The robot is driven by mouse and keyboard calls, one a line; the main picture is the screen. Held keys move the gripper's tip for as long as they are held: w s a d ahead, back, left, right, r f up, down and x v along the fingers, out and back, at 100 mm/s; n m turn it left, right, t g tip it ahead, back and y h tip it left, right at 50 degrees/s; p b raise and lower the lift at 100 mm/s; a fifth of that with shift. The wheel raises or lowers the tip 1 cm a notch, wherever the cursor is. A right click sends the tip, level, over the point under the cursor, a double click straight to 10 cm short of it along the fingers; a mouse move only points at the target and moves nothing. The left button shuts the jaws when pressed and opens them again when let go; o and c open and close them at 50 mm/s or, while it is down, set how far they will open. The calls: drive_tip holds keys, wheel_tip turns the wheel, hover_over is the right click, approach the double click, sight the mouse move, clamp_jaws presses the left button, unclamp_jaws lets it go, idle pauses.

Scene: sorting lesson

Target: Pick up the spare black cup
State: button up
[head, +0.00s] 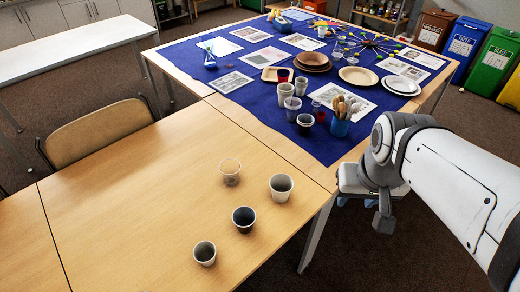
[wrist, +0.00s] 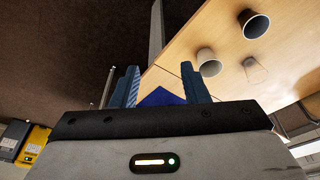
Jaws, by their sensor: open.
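A black cup (head: 243,219) stands upright on the bare wooden table, among a white cup (head: 281,187), a clear cup (head: 230,172) and a grey-brown cup (head: 204,253). The black cup also shows in the wrist view (wrist: 253,24), at the top right. Another dark cup (head: 305,124) stands on the blue cloth near its front edge. My gripper (wrist: 160,92) is open, with nothing between its blue fingers. In the head view my gripper (head: 383,218) hangs beyond the table's right edge, well apart from the cups; its fingers are small and dark there.
The blue cloth (head: 225,110) holds stacked cups (head: 292,105), a blue pot of wooden spoons (head: 341,122), plates (head: 358,77) and printed sheets. A chair (head: 100,132) stands at the left. Coloured bins (head: 497,60) stand at the back right. The wooden table left of the cups is clear.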

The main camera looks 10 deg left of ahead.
drive_tip(key=shift+o, duration=0.7)
drive_tip(key=shift+w+a+f, duration=0.15)
drive_tip(key=shift+w, duration=0.15)
drive_tip(key=o, duration=0.6)
drive_tip(key=w+a+f+n+g+b, duration=0.1)
drive_tip(key=w+a+f+n, duration=0.4)
drive_tip(key=a, duration=0.5)
drive_tip(key=shift+w+f, duration=0.45)
drive_tip(key=shift+w, duration=0.15)
drive_tip(key=shift+o, duration=0.6)
drive_tip(key=w+a+f+n+g, duration=0.1)
drive_tip(key=w+a+f+n, duration=0.1)
drive_tip(key=a+f, duration=0.3)
drive_tip(key=shift+a+n+b, duration=0.4)
drive_tip(key=shift+a, duration=0.5)
drive_tip(key=n, duration=0.3)
hover_over(244, 217)
drive_tip(key=s+d, duration=0.1)
drive_tip(key=s, duration=0.1)
wheel_tip(244, 217, down, 6)
drive_tip(key=shift+g, duration=0.3)
drive_tip(key=f, duration=0.8)
drive_tip(key=shift+s+a, duration=0.15)
drive_tip(key=shift+a, duration=0.1)
